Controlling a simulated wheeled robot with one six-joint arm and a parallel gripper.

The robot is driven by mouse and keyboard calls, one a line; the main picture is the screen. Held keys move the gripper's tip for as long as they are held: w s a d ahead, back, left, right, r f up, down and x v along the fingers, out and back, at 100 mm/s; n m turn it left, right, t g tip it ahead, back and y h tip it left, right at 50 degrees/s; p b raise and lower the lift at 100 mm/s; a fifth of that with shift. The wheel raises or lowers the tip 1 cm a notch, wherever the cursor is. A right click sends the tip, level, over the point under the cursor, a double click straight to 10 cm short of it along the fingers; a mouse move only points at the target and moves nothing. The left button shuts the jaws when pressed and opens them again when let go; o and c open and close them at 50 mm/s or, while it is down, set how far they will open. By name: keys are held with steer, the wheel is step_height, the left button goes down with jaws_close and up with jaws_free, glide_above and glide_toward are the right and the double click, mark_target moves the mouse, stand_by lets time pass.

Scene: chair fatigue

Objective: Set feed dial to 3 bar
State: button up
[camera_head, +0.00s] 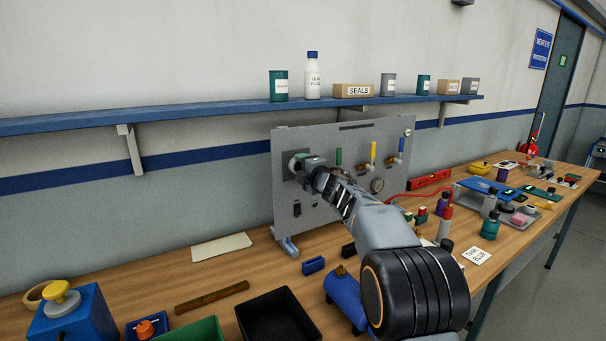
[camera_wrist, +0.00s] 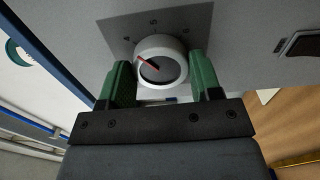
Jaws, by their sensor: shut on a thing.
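The feed dial (camera_wrist: 161,62) is a round white knob with a dark face and a red pointer line, in the upper middle of the wrist view. It sits on a grey square plate on the upright grey panel (camera_head: 345,205). My gripper (camera_wrist: 160,70), with green fingers, is shut on the dial, one finger on each side. In the head view my gripper (camera_head: 300,163) is at the panel's upper left and hides most of the dial.
The panel also bears a green, a yellow and a blue-handled valve (camera_head: 373,152), a gauge (camera_head: 377,185) and a dark switch (camera_head: 297,208). A black tray (camera_head: 275,318) and a blue cylinder (camera_head: 346,297) lie in front. A shelf (camera_head: 200,112) runs above.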

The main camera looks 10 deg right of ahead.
steer(key=n+b, duration=0.4)
steer(key=n, duration=0.6)
steer(key=shift+n, duration=0.4)
stand_by(0.4)
steer(key=o, duration=0.9)
steer(key=shift+r, duration=0.1)
steer(key=b+v, duration=0.3)
steer(key=v, duration=1.1)
